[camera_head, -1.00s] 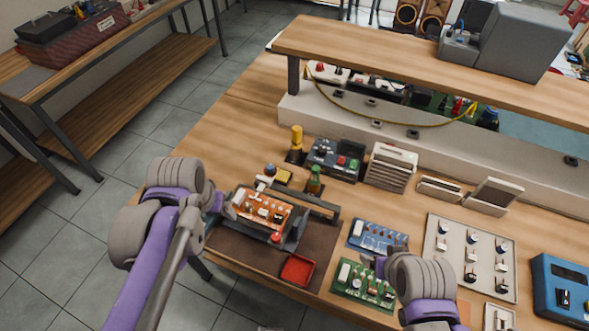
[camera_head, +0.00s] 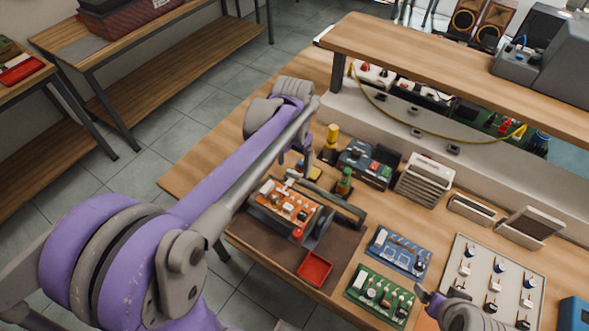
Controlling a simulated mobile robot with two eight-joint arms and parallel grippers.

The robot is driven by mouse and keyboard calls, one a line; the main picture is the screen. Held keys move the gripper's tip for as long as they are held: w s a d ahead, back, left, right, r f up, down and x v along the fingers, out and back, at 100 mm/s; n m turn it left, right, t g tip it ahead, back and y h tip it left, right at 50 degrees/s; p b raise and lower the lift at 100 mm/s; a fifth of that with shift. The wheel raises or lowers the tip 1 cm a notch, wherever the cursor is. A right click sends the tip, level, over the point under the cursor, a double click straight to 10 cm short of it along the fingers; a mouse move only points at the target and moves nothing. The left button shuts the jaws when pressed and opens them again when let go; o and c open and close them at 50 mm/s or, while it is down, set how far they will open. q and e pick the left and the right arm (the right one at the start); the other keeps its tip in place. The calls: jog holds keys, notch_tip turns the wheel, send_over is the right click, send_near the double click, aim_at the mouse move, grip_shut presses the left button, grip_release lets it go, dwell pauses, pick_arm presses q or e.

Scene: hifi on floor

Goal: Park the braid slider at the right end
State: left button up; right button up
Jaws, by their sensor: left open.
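An orange circuit board (camera_head: 290,204) sits in a dark holder on a brown mat (camera_head: 262,243). A dark bar (camera_head: 341,203) runs behind the board, sloping down to the right. A small pale piece (camera_head: 292,174) at the bar's left end may be the braid slider; it is too small to be sure. My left gripper (camera_head: 303,168) is open, just above and beside that pale piece; whether it touches cannot be told. The arm partly hides the area behind. My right gripper (camera_head: 428,296) is beside the green board, its jaws unclear.
A red tray (camera_head: 314,268) lies at the mat's front edge. Blue (camera_head: 398,251) and green (camera_head: 380,296) boards lie to its right. A green bottle (camera_head: 344,181) and yellow-topped bottle (camera_head: 332,137) stand behind the bar. A raised shelf (camera_head: 440,65) crosses the back.

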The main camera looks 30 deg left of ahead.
aim_at(296, 173)
pick_arm(q)
jog(key=shift+f, duration=1.45)
grip_shut()
